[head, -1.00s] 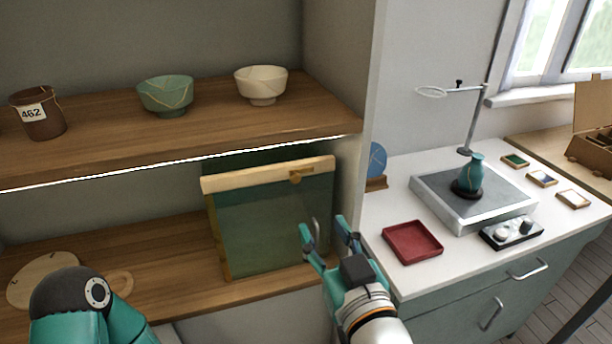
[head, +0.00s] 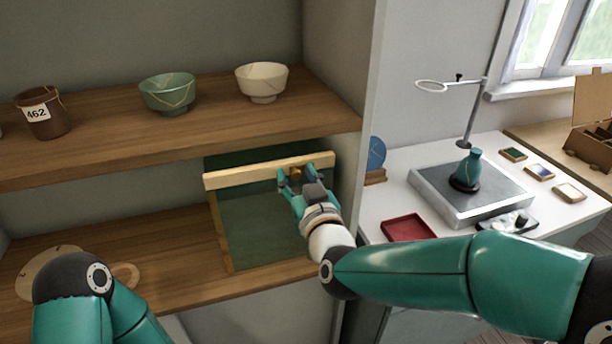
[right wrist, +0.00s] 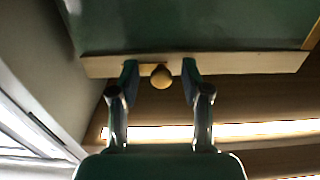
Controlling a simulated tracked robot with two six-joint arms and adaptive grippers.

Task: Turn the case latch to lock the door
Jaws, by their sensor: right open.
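The display case door is a dark green glass panel (head: 255,225) with a pale wooden top rail (head: 235,177), standing in the lower shelf bay. The brass latch knob (right wrist: 162,77) sits on the rail. In the right wrist view it lies between the two fingers of my right gripper (right wrist: 160,82), with a gap on each side. In the head view my right gripper (head: 305,173) is at the right part of the rail and largely covers the latch. It is open. My left arm shows at the lower left, but its gripper is out of the picture.
A brown jar (head: 43,115), a green bowl (head: 168,94) and a cream bowl (head: 262,82) stand on the shelf above.

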